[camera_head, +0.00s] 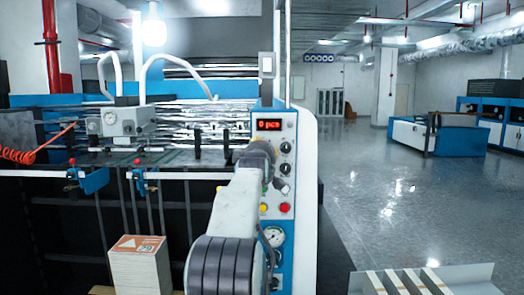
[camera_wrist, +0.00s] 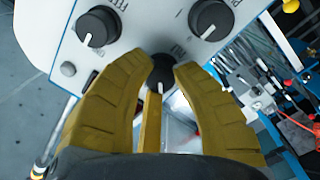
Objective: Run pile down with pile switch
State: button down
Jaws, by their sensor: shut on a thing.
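The white control panel (camera_head: 274,200) carries several black knobs and a red "0 pcs" display (camera_head: 275,125). In the head view, my arm hides part of the panel. A paper pile (camera_head: 140,268) with an orange-marked top stands low at left.
Yellow and red buttons (camera_head: 285,208) and a gauge (camera_head: 274,236) sit lower on the panel. The laminating machine (camera_head: 200,115) fills the left. Open floor (camera_head: 390,190) lies right, with stacked sheets (camera_head: 420,284) near the bottom edge.

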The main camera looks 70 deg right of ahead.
jog(key=shift+m, duration=0.3)
jog(key=shift+r+m+y, duration=0.1)
jog(key=shift+m+y, duration=0.1)
jog(key=shift+m, duration=1.4)
jog(key=shift+r+m+y, duration=0.1)
jog(key=shift+m+y, duration=0.1)
jog(key=shift+m, duration=1.4)
jog(key=shift+w, duration=0.1)
jog(key=c, duration=1)
grip_release()
jog(key=shift+f, duration=0.15)
jog(key=shift+o, duration=0.2)
jog(key=v, duration=1.2)
jog(key=shift+w, duration=0.1)
